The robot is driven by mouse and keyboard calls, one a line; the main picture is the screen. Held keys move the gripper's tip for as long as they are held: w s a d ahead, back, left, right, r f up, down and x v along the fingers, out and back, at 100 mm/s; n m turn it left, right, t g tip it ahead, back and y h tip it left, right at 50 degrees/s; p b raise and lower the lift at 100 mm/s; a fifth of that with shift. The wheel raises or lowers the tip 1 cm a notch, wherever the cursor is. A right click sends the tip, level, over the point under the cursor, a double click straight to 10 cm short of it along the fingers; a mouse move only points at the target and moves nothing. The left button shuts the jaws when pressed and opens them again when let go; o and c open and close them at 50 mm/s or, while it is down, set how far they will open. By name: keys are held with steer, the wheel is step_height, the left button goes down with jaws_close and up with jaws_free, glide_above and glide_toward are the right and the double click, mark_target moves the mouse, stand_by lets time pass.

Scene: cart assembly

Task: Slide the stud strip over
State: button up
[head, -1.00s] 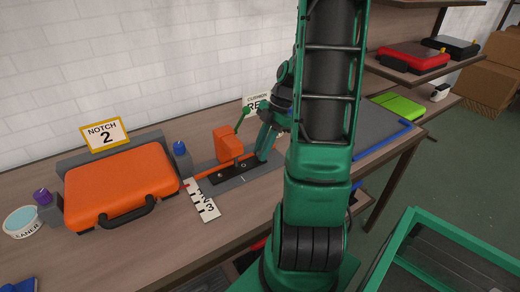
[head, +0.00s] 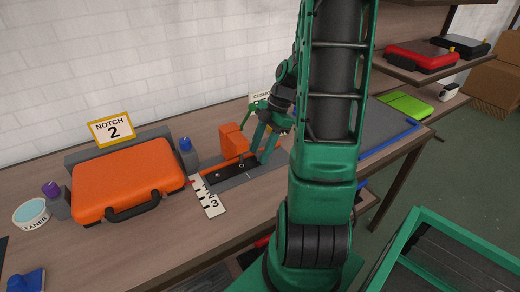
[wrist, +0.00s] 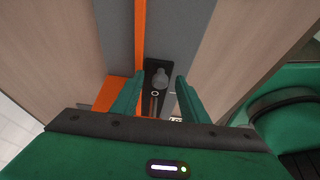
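The stud strip (head: 228,173) is a dark bar with small round studs, lying in a grey track on the bench beside an orange block (head: 234,141). In the wrist view the black strip (wrist: 150,75) runs between grey track faces, with a grey round stud (wrist: 161,77) on it. My gripper (head: 251,141) is low over the right part of the strip. In the wrist view the gripper (wrist: 159,80) has its two green fingers apart, one on each side of the strip, with gaps to the stud. Finger height and any contact cannot be told.
An orange case (head: 128,180) lies left of the track, before a "NOTCH 2" sign (head: 112,130). A blue bottle (head: 187,154) stands between case and track. A white numbered scale card (head: 209,198) lies in front. The bench front (head: 160,250) is clear.

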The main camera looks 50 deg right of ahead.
steer(key=shift+r, duration=0.1)
steer(key=v, duration=1)
steer(key=shift+d+r, duration=0.2)
stand_by(0.4)
